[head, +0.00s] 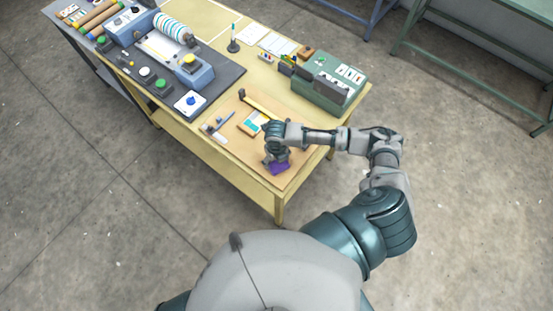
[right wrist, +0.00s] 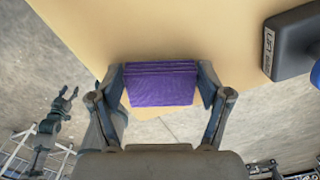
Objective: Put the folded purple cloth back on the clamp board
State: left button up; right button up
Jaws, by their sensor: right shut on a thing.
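The folded purple cloth (head: 279,168) is in my right gripper (head: 275,158) over the front right part of the table. In the right wrist view the cloth (right wrist: 160,84) sits between the two fingertips of this gripper (right wrist: 163,85), its layered folds facing the camera. I cannot tell whether the cloth touches the surface below. A tan board-like area (head: 215,143) covers this end of the table; I cannot tell for sure that it is the clamp board. My left gripper (right wrist: 63,100) shows small at the left of the right wrist view, fingers apart and empty.
A teal-and-white packet (head: 253,123) and small tools (head: 216,128) lie left of my right gripper. The press (head: 172,55) on its dark base stands at the back left. A green box (head: 328,88) stands on the right side of the table.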

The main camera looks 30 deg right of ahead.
aim_at(276, 161)
jog(key=o, duration=1.2)
jog(key=shift+a, duration=0.2)
jog(key=shift+r, duration=0.1)
notch_tip(276, 161, up, 12)
jog(key=shift+f, duration=0.1)
